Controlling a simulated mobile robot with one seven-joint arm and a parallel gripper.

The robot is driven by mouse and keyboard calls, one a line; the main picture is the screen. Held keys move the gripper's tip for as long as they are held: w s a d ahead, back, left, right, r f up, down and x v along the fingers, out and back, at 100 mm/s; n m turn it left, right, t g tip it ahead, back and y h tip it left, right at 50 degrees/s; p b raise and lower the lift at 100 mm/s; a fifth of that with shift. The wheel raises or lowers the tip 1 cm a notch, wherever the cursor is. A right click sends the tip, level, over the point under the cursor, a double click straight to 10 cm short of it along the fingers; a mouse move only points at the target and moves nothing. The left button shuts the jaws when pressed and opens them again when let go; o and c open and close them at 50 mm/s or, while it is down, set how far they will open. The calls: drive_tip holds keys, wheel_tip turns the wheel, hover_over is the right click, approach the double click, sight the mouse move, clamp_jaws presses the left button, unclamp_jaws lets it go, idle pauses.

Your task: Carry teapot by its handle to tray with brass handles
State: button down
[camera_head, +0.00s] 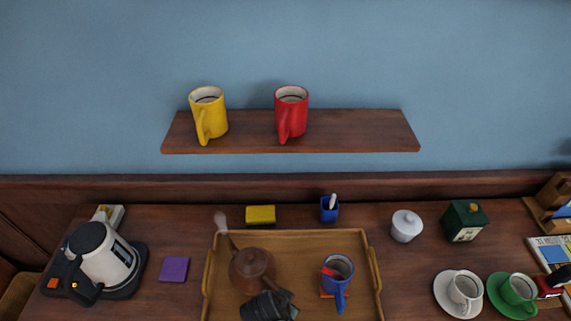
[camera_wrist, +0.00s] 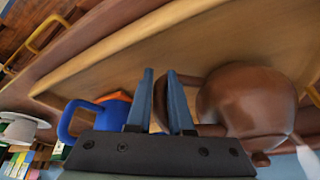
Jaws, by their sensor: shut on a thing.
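The brown teapot (camera_head: 250,268) is over the wooden tray (camera_head: 300,240) with brass handles, left of its middle. Its spout points up and left, with a pale whitish blob at the tip. My gripper (camera_head: 272,298) is shut on the teapot's handle. In the wrist view my fingers (camera_wrist: 160,100) have the brown handle between them, and the teapot body (camera_wrist: 245,98) is to their right. I cannot tell whether the teapot's base touches the tray. A blue mug (camera_head: 338,275) with something red in it stands on an orange coaster on the tray's right side.
A kettle (camera_head: 105,255) on a black base and a purple square (camera_head: 174,269) lie left of the tray. A yellow block (camera_head: 260,214) and a blue cup (camera_head: 329,208) are behind it.

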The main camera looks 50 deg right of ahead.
drive_tip(key=shift+w+r, duration=0.1)
drive_tip(key=c, duration=0.8)
unclamp_jaws()
